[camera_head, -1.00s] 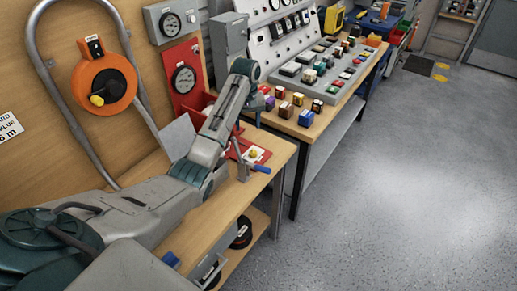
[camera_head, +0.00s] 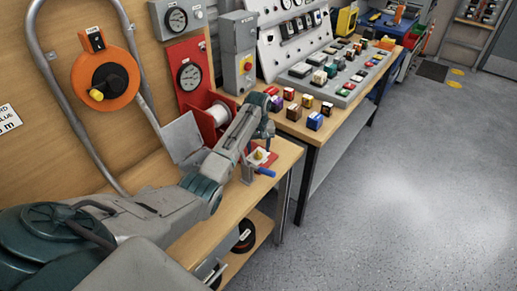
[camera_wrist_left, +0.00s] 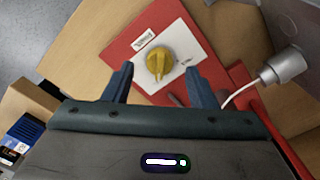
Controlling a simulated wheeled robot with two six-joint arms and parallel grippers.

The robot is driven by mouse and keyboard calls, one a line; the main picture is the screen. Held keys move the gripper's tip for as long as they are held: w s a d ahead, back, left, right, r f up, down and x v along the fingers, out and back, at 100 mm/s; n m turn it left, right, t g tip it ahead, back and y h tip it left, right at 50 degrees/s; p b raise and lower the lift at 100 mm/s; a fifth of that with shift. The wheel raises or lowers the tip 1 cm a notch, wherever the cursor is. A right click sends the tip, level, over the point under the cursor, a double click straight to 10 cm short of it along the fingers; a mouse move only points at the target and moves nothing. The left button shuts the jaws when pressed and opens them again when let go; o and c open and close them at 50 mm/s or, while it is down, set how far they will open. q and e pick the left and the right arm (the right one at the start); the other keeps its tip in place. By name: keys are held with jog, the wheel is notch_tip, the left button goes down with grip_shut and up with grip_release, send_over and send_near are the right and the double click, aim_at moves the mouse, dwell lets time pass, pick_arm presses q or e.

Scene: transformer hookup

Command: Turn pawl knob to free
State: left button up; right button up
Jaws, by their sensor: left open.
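The yellow pawl knob (camera_wrist_left: 159,62) sits on a white label plate (camera_wrist_left: 180,38) on a red base (camera_wrist_left: 128,48). In the wrist view it shows between and just beyond my left fingertips. In the head view the knob (camera_head: 260,155) is small, just below my left gripper (camera_head: 262,138). My left gripper (camera_wrist_left: 159,72) is open and empty, one finger on each side of the knob in the picture. I cannot tell how far above the knob it is. The lettering on the plate is too small to read surely. My right gripper is not in view.
A white spool (camera_head: 182,132) in a red frame stands left of my arm. A grey box with a red button (camera_head: 243,65) is behind. Several coloured blocks stand on the bench beyond.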

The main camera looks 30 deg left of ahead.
pick_arm(q)
jog(key=shift+f, duration=1)
